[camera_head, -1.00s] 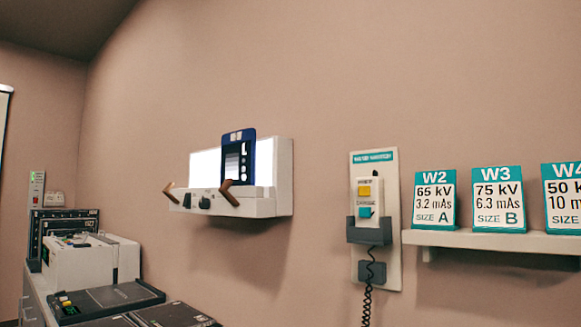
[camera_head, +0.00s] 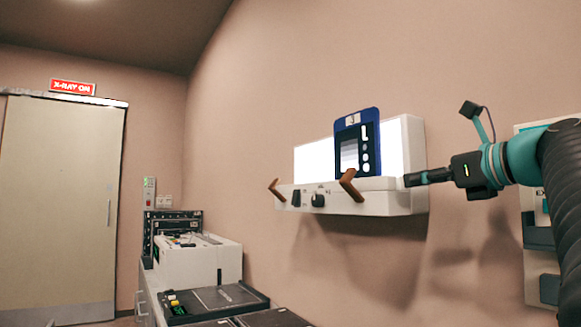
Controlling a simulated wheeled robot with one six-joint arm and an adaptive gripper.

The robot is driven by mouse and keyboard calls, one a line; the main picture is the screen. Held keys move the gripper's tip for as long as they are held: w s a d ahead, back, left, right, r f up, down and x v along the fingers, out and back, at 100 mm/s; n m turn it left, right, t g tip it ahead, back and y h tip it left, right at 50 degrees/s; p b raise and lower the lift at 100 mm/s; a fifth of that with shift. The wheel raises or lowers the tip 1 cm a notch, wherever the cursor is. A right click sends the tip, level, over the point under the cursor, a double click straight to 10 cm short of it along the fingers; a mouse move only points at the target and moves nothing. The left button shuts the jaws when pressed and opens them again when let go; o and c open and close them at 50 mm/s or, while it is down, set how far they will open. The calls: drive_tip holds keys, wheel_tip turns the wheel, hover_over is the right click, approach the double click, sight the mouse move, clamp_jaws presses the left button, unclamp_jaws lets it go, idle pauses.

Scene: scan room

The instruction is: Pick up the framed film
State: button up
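The framed film (camera_head: 358,140) has a blue frame with a dark picture showing grey steps and white marks. It stands upright against the lit white panel of the wall light box (camera_head: 405,150), above two brown pegs. My gripper (camera_head: 408,180) points left at the right end of the light box, to the right of and lower than the film. It is apart from the film, with nothing visible in it. Its fingers are seen edge-on, so I cannot tell whether they are open or shut.
Two brown pegs (camera_head: 350,185) stick out from the light box front. A counter at lower left holds a white machine (camera_head: 200,261) and a dark flat panel (camera_head: 212,301). A wall unit (camera_head: 540,240) is partly behind my arm. A door (camera_head: 60,205) stands at far left.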

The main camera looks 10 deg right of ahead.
sight(381, 168)
drive_tip(key=shift+m+t, duration=0.5)
drive_tip(key=shift+m, duration=0.1)
drive_tip(key=w+a+r, duration=0.1)
drive_tip(key=w, duration=0.3)
drive_tip(key=w+a+r, duration=0.1)
drive_tip(key=w, duration=0.3)
drive_tip(key=w+a+r, duration=0.1)
drive_tip(key=w, duration=0.3)
drive_tip(key=shift+w, duration=0.35)
drive_tip(key=shift+d, duration=0.1)
clamp_jaws()
